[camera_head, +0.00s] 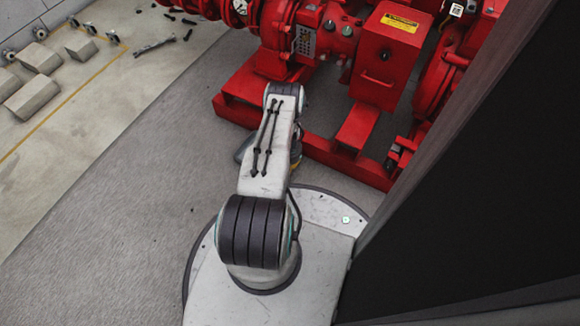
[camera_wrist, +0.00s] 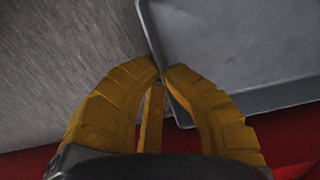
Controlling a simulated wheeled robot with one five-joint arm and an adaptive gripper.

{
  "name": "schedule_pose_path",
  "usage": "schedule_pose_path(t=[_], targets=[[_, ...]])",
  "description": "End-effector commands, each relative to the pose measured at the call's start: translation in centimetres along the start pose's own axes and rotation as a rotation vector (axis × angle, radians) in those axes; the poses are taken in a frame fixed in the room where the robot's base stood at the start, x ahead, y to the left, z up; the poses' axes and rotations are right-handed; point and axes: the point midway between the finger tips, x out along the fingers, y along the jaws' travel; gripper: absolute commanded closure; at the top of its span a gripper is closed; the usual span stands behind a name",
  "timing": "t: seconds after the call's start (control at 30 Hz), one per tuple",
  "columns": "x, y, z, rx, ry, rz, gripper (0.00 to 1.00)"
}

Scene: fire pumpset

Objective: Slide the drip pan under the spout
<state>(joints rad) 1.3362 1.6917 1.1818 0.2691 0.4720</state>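The drip pan (camera_wrist: 245,50) is a shallow grey metal tray. In the wrist view it fills the upper right, with its left edge and near corner by my gripper. My gripper (camera_wrist: 161,68) has two curved yellow fingers with their tips close together. The pan's left rim runs between the tips, and they appear shut on it. In the head view my arm hides most of the gripper; only a bit of yellow shows beside the arm. I cannot pick out the spout in either view.
A red pump set (camera_head: 330,45) on a red base frame (camera_head: 240,107) stands just ahead. A red surface (camera_wrist: 25,162) crosses the bottom of the wrist view. A large dark panel (camera_head: 480,190) blocks the right. Grey floor (camera_head: 120,190) is open at left; concrete blocks (camera_head: 40,58) lie beyond.

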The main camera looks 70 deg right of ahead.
Motion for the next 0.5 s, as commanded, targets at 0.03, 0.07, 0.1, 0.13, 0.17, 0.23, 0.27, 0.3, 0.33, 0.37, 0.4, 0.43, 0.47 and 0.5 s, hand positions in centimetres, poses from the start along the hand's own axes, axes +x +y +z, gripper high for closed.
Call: schedule_pose_path(t=[0.03, 0.07, 0.1, 0.13, 0.17, 0.23, 0.27, 0.3, 0.33, 0.37, 0.4, 0.43, 0.47, 0.5], targets=[[0.00, -0.03, -0.14, 0.002, 0.004, -0.002, 1.00], [0.00, -0.03, -0.14, 0.002, 0.004, -0.002, 1.00], [0.00, -0.03, -0.14, 0.002, 0.004, -0.002, 0.91], [0.00, -0.03, -0.14, 0.002, 0.003, -0.002, 0.89], [0.00, -0.03, -0.13, 0.002, 0.003, -0.002, 0.86], [0.00, -0.02, -0.12, 0.001, 0.003, -0.001, 0.80], [0.00, -0.02, -0.11, 0.001, 0.003, -0.001, 0.77], [0.00, -0.02, -0.10, 0.001, 0.002, -0.001, 0.73], [-0.01, -0.01, -0.09, 0.001, 0.002, -0.001, 0.71], [0.00, -0.01, -0.08, 0.001, 0.002, -0.001, 0.68], [0.00, -0.01, -0.07, 0.001, 0.002, -0.001, 0.66], [0.00, -0.01, -0.07, 0.001, 0.002, -0.001, 0.66], [0.00, -0.01, -0.06, 0.001, 0.001, -0.001, 0.66], [0.00, 0.00, -0.06, 0.001, 0.001, -0.001, 0.66]])
